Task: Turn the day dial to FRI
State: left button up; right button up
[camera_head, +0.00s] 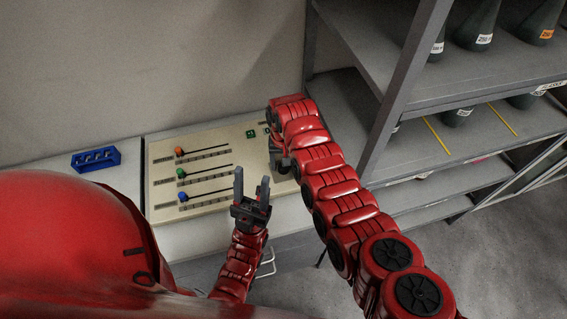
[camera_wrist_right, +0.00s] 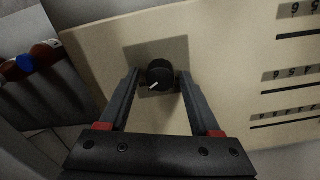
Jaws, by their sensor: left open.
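The day dial (camera_wrist_right: 160,75) is a black round knob with a white pointer on a grey square plate (camera_wrist_right: 143,55), seen in the right wrist view. The pointer slants toward the lower left of that view. No day labels can be read around it. My right gripper (camera_wrist_right: 159,82) is open, with one finger on each side of the knob and a small gap on both sides. In the head view my right arm hides the dial on the cream panel (camera_head: 217,140). My left gripper (camera_head: 252,180) is open and empty, over the panel's front right part.
The panel has three sliders with orange (camera_head: 179,151), green (camera_head: 181,173) and blue (camera_head: 183,196) knobs. A blue rack (camera_head: 96,159) stands left of it. A grey shelf (camera_head: 400,85) with dark flasks is at the right.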

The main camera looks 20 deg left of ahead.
jog(key=shift+o, duration=0.2)
jog(key=shift+r, duration=0.4)
notch_tip(320, 180, up, 4)
jog(key=shift+r+b, duration=0.15)
jog(key=shift+b, duration=1.05)
notch_tip(320, 180, up, 12)
jog(key=shift+r+p, duration=0.15)
jog(key=shift+p, duration=0.3)
jog(key=shift+s, duration=0.1)
